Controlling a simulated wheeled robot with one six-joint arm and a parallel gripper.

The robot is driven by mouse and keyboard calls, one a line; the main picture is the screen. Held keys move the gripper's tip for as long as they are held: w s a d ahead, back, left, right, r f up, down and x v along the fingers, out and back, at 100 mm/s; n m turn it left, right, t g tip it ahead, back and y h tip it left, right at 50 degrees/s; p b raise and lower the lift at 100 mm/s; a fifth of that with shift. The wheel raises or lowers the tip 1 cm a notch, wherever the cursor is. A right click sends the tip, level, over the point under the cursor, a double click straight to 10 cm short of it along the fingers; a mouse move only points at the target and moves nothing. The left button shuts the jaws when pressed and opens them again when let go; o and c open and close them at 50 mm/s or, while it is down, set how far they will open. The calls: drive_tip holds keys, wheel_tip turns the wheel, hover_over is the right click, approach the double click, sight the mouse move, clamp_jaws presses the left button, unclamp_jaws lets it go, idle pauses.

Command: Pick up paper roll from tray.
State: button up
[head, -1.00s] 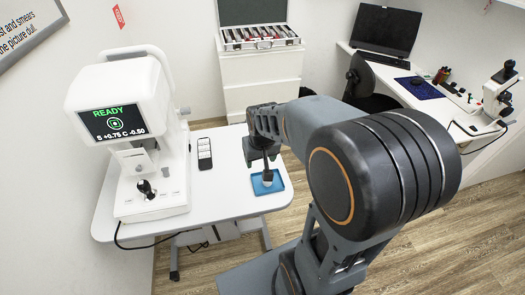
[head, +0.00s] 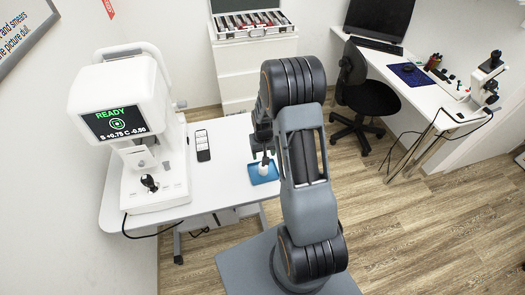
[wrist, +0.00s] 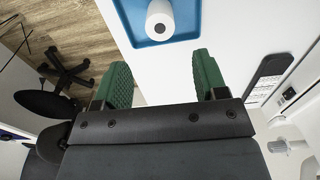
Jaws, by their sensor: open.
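A white paper roll (head: 264,169) stands upright in a small blue tray (head: 270,179) near the right edge of the white table. In the head view my gripper (head: 263,148) is at the roll, partly hidden by my arm; the exact gap cannot be told.
A white eye-test machine (head: 130,120) with a lit screen fills the table's left side. Behind are a white cabinet with a lens case (head: 252,25), a black chair (head: 355,80) and a desk (head: 425,100).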

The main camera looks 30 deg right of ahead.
sight(263, 169)
wheel_tip(263, 169, down, 8)
drive_tip(key=b, duration=0.5)
drive_tip(key=shift+f+b, duration=0.1)
drive_tip(key=shift+b, duration=0.2)
drive_tip(key=shift+c, duration=0.2)
drive_tip(key=c, duration=0.7)
drive_tip(key=shift+r, duration=0.25)
drive_tip(key=shift+r+p, duration=1.3)
drive_tip(key=shift+r, duration=0.55)
drive_tip(key=shift+s+a, duration=0.1)
